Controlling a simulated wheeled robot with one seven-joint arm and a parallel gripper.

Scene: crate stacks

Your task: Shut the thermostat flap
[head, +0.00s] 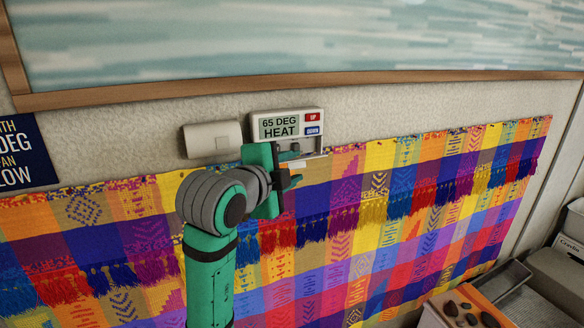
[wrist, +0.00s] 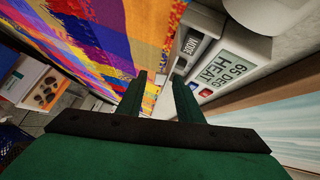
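The thermostat (head: 287,113) is a white wall box with a "65 DEG HEAT" display and red and blue buttons. It also shows in the wrist view (wrist: 262,78), with a recessed strip holding a MODE button (wrist: 193,44). A pale ledge along its lower edge, which looks like the flap (head: 317,156), stands out from the wall, so it appears open. My gripper (head: 291,168) is just below and in front of the thermostat, covering its lower left part. In the wrist view its two fingers (wrist: 160,88) are apart with nothing between them. I cannot tell whether a finger touches the flap.
A plain white wall box (head: 212,139) is left of the thermostat. A colourful woven hanging (head: 400,200) with tassels covers the wall below. A framed picture (head: 300,90) is above and a dark blue sign (head: 25,150) at left.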

